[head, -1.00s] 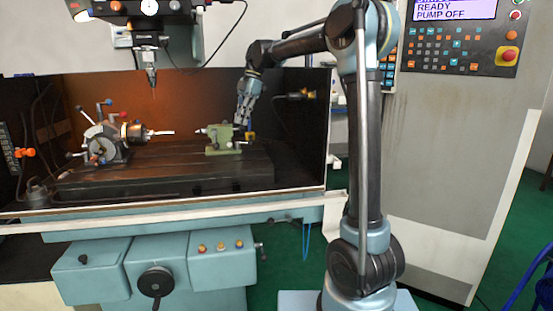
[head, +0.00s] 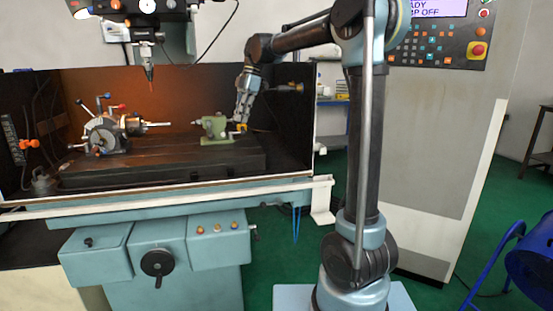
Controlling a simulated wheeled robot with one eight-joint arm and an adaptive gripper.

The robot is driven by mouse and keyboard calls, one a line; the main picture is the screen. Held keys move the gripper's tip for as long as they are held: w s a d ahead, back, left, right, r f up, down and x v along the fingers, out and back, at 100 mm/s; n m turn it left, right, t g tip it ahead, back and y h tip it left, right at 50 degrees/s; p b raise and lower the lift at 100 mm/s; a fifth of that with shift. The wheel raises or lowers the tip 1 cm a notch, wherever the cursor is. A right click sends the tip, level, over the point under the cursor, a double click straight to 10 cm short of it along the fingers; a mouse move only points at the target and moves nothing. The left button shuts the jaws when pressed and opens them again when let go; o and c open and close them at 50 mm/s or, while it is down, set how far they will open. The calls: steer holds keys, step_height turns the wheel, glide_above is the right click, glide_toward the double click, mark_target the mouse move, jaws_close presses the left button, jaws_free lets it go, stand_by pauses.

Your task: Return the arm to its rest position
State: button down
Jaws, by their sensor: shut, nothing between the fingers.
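My gripper (head: 241,122) hangs at the end of my arm in the head view, pointing down at the right part of the machine bed. It is shut and empty. It is close beside the right end of the green tailstock (head: 216,127); I cannot tell whether they touch. The indexing chuck (head: 108,132), with several levers and a bright rod pointing right, stands on the left of the dark machine table (head: 165,172). A small yellow part shows by my fingertips.
A spindle with a probe (head: 149,76) hangs above the bed. The enclosure's right wall (head: 293,118) stands just right of my gripper. A control cabinet (head: 425,150) is behind my arm at the right. A blue chair-like object (head: 515,260) stands at far right.

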steer(key=s+d+f+m+t, duration=0.1)
steer(key=s+d+f+m, duration=0.45)
steer(key=s+d, duration=0.35)
steer(key=s+d+f+m+t, duration=0.2)
steer(key=s+d+f+m, duration=0.35)
steer(key=d, duration=0.55)
steer(key=s+d+f+m+h, duration=0.1)
steer(key=s+d+f+m, duration=0.5)
steer(key=s+f, duration=0.2)
steer(key=s+d+f+m+t+h, duration=0.1)
steer(key=s+d+f+m, duration=0.4)
steer(key=s+f+m, duration=0.2)
steer(key=shift+s+d+f+h, duration=0.4)
steer(key=shift+s+f, duration=0.15)
steer(key=shift+f, duration=0.4)
